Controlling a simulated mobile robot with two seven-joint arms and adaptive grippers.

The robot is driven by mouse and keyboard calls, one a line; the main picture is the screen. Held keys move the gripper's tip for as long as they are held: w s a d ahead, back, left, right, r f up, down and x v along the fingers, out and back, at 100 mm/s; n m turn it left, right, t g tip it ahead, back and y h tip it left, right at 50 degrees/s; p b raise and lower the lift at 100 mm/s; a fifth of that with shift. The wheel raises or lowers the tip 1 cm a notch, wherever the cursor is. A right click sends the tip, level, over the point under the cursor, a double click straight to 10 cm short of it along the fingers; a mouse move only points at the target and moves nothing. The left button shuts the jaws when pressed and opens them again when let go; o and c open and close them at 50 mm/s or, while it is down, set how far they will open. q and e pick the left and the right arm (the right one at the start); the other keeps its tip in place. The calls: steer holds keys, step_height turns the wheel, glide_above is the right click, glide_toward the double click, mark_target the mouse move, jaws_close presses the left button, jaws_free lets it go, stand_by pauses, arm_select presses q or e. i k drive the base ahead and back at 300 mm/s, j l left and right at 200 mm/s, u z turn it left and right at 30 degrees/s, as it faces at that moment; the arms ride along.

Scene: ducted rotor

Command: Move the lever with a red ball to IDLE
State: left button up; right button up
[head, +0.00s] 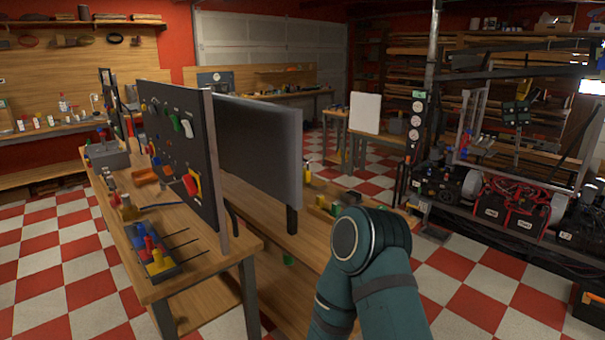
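A dark upright control panel (205,165) stands on a wooden bench (215,263) at the left of the head view, seen at a steep angle. It carries several small coloured controls, among them a green one (187,128) and a red-and-yellow one (193,184). I cannot make out which control, if any, is the lever with a red ball. The panel's lettering, including IDLE, is too small to read. A teal arm link of mine rises at the lower middle, to the right of the panel and apart from it. Neither of my grippers shows.
A grey screen (260,145) stands behind the panel. A dark tray (155,259) with blue, yellow and red items lies on the bench's near end, with thin rods sticking out. A grey box (107,157) stands farther back. Machinery and a rack (515,130) fill the right. Checkered floor (60,260) is open at left.

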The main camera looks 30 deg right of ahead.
mark_target(103, 134)
steer(key=i+j, duration=0.35)
steer(key=i+j+z, duration=0.15)
steer(key=i+j, duration=0.2)
steer(key=j, duration=0.15)
steer(key=i+j, duration=0.35)
steer(key=i+j+z, duration=0.1)
steer(key=i+j, duration=0.25)
steer(key=j, duration=0.25)
steer(key=i+j, duration=0.3)
steer(key=j, duration=0.2)
steer(key=i+j+z, duration=0.15)
steer(key=i+j, duration=0.2)
steer(key=j, duration=0.15)
steer(key=i+j, duration=0.3)
steer(key=j, duration=0.2)
steer(key=i+j+z, duration=0.1)
steer(key=i+j, duration=0.2)
steer(key=j, duration=0.25)
steer(key=i+j, duration=0.2)
steer(key=i, duration=0.15)
steer(key=i+j+u, duration=0.1)
steer(key=i, duration=0.2)
